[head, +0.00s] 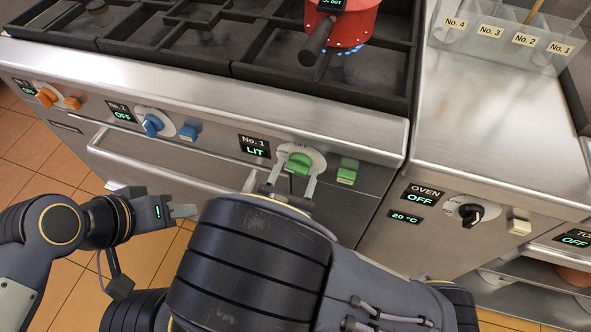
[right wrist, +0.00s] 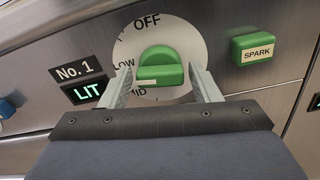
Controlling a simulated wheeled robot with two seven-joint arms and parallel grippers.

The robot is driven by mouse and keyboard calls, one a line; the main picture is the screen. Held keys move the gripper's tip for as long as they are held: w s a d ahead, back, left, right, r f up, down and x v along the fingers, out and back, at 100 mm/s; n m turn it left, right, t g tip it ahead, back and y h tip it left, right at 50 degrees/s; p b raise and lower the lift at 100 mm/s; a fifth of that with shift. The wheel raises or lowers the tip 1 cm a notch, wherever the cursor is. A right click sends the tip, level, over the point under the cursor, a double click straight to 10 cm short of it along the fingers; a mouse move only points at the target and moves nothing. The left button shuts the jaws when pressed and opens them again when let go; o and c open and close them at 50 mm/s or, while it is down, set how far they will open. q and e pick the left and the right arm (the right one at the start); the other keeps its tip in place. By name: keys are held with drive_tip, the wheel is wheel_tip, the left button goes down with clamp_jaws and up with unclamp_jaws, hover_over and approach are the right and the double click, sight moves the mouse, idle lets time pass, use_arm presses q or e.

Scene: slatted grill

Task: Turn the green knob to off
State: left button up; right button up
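The green knob (head: 299,163) sits on a white dial on the stove's front panel, beside a No. 1 display (head: 255,147) reading LIT. In the right wrist view the green knob (right wrist: 160,68) has its grip bar lying crosswise, with a pale mark on its left part near LOW; OFF (right wrist: 147,21) is printed at the top of the dial. My right gripper (head: 290,184) is at the knob, its fingers (right wrist: 160,88) spread on either side with gaps showing. My left gripper (head: 185,211) is apart from the panel at the lower left; its finger opening is unclear.
A green SPARK button (head: 347,170) is just right of the knob. Blue (head: 152,124) and orange (head: 47,97) knobs are farther left, an oven knob (head: 471,214) to the right. A red pot (head: 345,22) stands over a blue flame, its handle pointing toward the front.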

drive_tip(key=c, duration=0.7)
drive_tip(key=m+b, duration=0.2)
drive_tip(key=shift+f+b, duration=0.2)
drive_tip(key=shift+b, duration=0.15)
drive_tip(key=shift+r+m+b, duration=0.1)
drive_tip(key=shift+m+b, duration=7)
drive_tip(key=shift+b, duration=1)
drive_tip(key=o, duration=1)
drive_tip(key=shift+r, duration=0.1)
drive_tip(key=shift+c, duration=0.2)
